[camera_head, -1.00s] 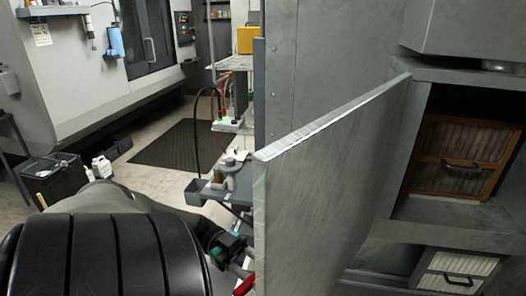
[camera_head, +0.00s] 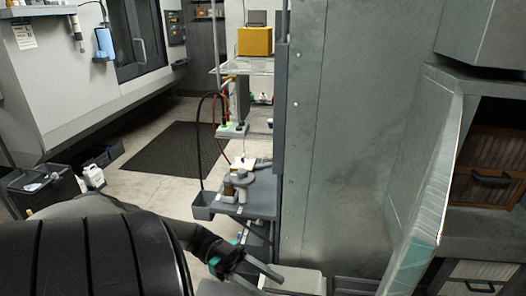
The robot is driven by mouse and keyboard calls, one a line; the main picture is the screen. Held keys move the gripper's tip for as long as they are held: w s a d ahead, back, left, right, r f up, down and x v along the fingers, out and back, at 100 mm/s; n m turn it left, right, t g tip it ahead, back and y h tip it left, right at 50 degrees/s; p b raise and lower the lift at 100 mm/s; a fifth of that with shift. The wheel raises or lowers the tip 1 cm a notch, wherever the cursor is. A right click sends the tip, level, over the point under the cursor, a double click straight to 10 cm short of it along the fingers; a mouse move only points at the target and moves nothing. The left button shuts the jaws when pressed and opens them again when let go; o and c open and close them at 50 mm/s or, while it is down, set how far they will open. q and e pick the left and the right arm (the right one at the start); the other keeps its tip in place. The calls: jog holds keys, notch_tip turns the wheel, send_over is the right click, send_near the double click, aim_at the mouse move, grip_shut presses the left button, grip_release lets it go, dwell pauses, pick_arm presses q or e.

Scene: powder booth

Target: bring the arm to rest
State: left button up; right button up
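My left arm comes in from the lower left. My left gripper (camera_head: 267,281) is near the bottom centre, with its two grey fingers spread apart and nothing seen between them. A grey hinged door panel (camera_head: 425,205) stands open at the right, with its edge toward me. The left gripper is to the left of the door panel and apart from it in the picture. My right gripper is not in view.
A grey booth wall (camera_head: 335,140) fills the centre right. Behind the door is an opening with a brown filter (camera_head: 490,165). A grey cart (camera_head: 262,200) with small items stands beyond the gripper. A dark mat (camera_head: 178,150) and a black bin (camera_head: 42,190) are on the left floor.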

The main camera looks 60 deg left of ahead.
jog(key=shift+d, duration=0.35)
